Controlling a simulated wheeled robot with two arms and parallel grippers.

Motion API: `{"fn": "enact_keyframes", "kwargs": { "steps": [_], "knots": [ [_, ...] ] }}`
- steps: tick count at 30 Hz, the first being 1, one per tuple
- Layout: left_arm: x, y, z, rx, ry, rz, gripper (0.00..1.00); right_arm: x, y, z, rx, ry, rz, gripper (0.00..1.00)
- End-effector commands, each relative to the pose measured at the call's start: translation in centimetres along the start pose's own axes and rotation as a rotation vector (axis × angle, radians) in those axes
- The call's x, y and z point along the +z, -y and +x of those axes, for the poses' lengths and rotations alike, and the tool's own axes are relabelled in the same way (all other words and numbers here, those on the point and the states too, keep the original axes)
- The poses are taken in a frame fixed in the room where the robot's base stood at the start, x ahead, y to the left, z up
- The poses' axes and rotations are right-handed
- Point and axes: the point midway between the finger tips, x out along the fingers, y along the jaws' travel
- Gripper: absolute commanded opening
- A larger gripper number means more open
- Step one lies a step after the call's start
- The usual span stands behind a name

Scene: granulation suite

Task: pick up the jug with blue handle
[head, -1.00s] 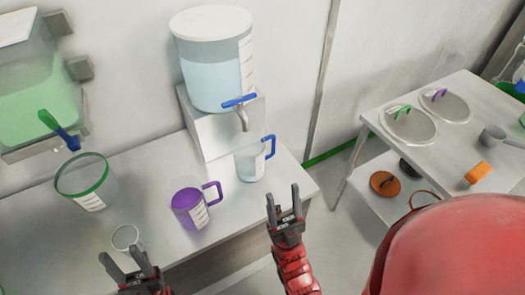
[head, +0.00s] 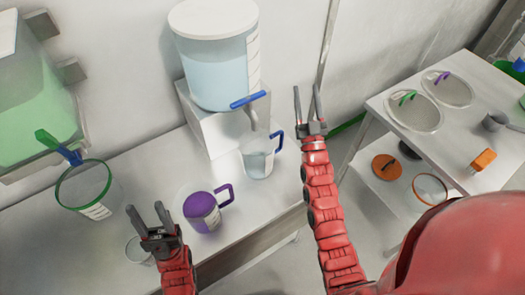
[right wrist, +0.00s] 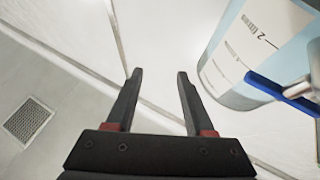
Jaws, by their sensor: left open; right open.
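The jug with blue handle (head: 257,162) stands upright on the bench under the dispenser's tap. It is clear, with some pale liquid inside, and its handle points right. My right gripper (head: 308,92) is open and empty, to the right of the jug and higher in the picture, clear of it. In the right wrist view its jaws (right wrist: 158,75) are apart with nothing between them; I cannot make out the jug there. My left gripper (head: 147,208) is open and empty, left of the purple jug and in front of a small clear beaker (head: 136,250).
The dispenser tank (head: 215,70) with its blue tap lever (head: 248,100) stands on a white stand (head: 212,125); the tank also shows at right in the right wrist view (right wrist: 235,60). A purple jug (head: 201,208) and a green-rimmed jug (head: 88,188) share the bench. A table (head: 440,125) is at right.

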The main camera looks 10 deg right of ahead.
Motion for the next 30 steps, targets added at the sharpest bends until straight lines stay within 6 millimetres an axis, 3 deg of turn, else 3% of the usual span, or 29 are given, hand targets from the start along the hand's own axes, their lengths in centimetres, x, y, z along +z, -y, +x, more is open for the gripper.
{"fn": "enact_keyframes", "kwargs": {
  "steps": [1,3,6,11,16,21,25,30],
  "knots": [
    [-0.1,0.0,0.8,0.0,0.0,0.0,0.5,0.7,-0.3,2.0,-0.008,0.077,-0.001,0.53],
    [-0.2,0.1,1.3,0.0,0.0,0.0,0.5,2.9,-0.6,4.0,-0.028,0.219,0.001,0.53],
    [-0.4,0.1,2.1,0.0,0.0,0.0,0.5,5.5,-0.4,5.9,-0.08,0.421,0.003,0.53],
    [-0.6,0.2,3.3,0.0,0.0,0.0,0.5,8.1,0.9,6.5,-0.208,0.742,-0.01,0.53],
    [-0.8,0.2,4.6,0.0,0.0,0.0,0.5,8.6,2.2,3.9,-0.391,1.083,-0.056,0.53],
    [-0.9,0.3,5.7,0.0,0.0,0.0,0.5,6.3,2.2,-0.7,-0.585,1.384,-0.139,0.53],
    [-1.0,0.3,6.1,0.0,0.0,0.0,0.5,4.3,1.4,-3.8,-0.69,1.546,-0.2,0.53],
    [-1.1,0.3,6.2,0.0,0.0,0.0,0.5,3.2,0.7,-5.7,-0.75,1.639,-0.236,0.53]
  ]
}}
